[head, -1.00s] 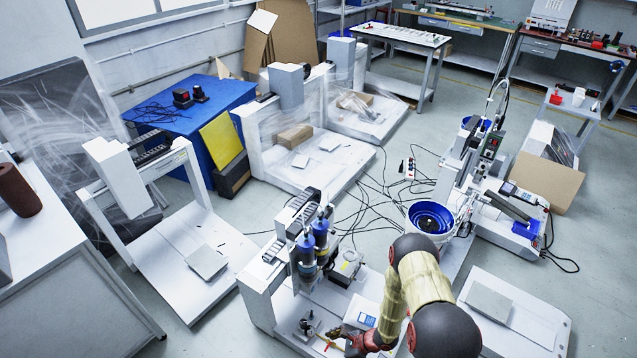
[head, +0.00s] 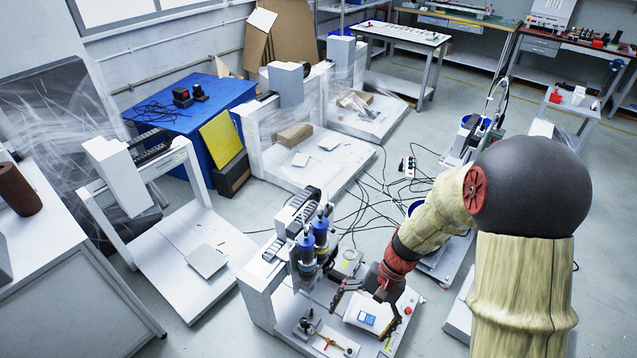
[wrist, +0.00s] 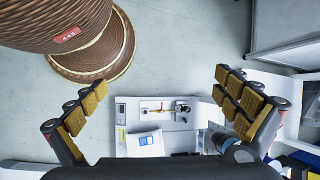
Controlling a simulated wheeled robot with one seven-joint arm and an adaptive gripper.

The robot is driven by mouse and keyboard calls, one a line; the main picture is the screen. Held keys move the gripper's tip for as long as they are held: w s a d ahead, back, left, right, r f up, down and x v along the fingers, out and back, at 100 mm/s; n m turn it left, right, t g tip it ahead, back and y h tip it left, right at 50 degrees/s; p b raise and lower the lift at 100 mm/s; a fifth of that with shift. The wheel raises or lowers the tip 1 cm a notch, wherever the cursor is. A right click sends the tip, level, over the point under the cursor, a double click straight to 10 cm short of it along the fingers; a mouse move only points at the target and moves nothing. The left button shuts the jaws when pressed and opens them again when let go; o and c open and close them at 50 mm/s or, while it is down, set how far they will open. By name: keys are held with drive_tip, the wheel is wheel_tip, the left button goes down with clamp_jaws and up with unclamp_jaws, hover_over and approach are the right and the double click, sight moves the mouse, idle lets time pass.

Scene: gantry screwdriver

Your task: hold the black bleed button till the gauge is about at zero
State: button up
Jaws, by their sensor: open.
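A small pneumatic fitting with a thin brass-coloured tube (head: 335,341) and a red handle lies on the white machine base at the front. It also shows in the wrist view (wrist: 160,110), between my fingers and well below them. A small round metal-and-dark part (head: 306,326), possibly the gauge, stands at the fitting's left end; it also shows in the wrist view (wrist: 182,108). Its dial is too small to read. I cannot pick out the black bleed button. My gripper (head: 360,322) is open and empty, apart from the fitting; both fingers show in the wrist view (wrist: 160,82).
A white box with a blue label (head: 367,317) sits on the same base, close to my gripper. Blue-capped cylinders (head: 312,240) hang from the gantry just left of it. A red button (head: 407,310) is at the base's right side. Cables cross the floor behind.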

drive_tip(key=s+d+r+n+t+h, duration=0.1)
drive_tip(key=s+d+r+t, duration=0.2)
drive_tip(key=r, duration=0.7)
drive_tip(key=s+d+r+n+t+h, duration=0.2)
drive_tip(key=s+d+r+t, duration=0.1)
drive_tip(key=r, duration=0.6)
drive_tip(key=s+d+r+n+t+h, duration=0.1)
drive_tip(key=s+d+r+n+t, duration=0.1)
drive_tip(key=r, duration=0.8)
drive_tip(key=shift+s+d+r+t+h, duration=0.4)
drive_tip(key=shift+s+t, duration=0.2)
drive_tip(key=shift+s, duration=0.15)
drive_tip(key=shift+c, duration=0.5)
